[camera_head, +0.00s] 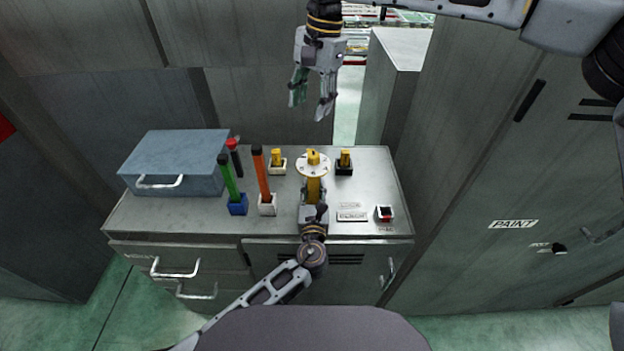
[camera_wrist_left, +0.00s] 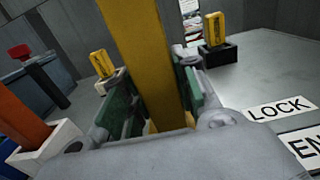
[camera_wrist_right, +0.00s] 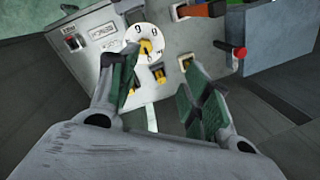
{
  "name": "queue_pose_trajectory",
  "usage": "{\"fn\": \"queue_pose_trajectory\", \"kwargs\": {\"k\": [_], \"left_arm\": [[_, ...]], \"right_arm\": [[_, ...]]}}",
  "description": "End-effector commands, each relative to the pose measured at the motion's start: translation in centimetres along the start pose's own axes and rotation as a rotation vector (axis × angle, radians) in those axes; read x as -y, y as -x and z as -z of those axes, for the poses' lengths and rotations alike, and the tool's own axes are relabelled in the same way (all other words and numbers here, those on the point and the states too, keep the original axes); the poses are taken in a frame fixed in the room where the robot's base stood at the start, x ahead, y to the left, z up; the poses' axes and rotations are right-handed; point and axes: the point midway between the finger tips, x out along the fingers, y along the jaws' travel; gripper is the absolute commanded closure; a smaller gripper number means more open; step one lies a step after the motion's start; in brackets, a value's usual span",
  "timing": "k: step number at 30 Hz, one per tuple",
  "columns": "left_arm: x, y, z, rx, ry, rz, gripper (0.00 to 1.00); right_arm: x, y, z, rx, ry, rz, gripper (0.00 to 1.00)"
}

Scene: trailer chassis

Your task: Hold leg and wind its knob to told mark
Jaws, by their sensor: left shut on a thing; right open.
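The yellow leg (camera_head: 314,190) stands upright on the bench, with a white marked dial (camera_head: 301,167) and yellow knob (camera_head: 312,155) on top. My left gripper (camera_head: 313,186) is shut on the leg below the dial. The left wrist view shows the leg (camera_wrist_left: 138,50) between the green finger pads. My right gripper (camera_head: 311,103) is open and empty, above and behind the knob. In the right wrist view the dial (camera_wrist_right: 137,32) and knob (camera_wrist_right: 146,47) are beyond the left finger. The dial's marks are too small to read surely.
Yellow pegs in a white block (camera_head: 277,167) and black block (camera_head: 344,168) flank the dial behind. Green (camera_head: 229,178) and orange (camera_head: 262,175) handles, a red-topped tool (camera_head: 234,155) and a blue-grey box (camera_head: 175,160) stand left.

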Motion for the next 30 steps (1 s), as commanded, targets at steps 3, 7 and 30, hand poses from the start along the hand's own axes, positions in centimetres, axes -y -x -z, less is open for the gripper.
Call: {"fn": "queue_pose_trajectory", "kwargs": {"k": [3,7,30], "left_arm": [[0.0,0.0,0.0,0.001,0.0,0.0,1.0],[0.0,0.0,0.0,0.001,0.0,-0.001,1.0],[0.0,0.0,0.0,0.0,0.0,0.0,1.0]], "right_arm": [[-0.5,-2.8,0.1,-0.034,0.035,-0.064,0.52],[-1.1,-4.7,0.4,-0.06,0.063,-0.111,0.52],[-1.6,-6.5,0.7,-0.077,0.079,-0.143,0.52]]}}
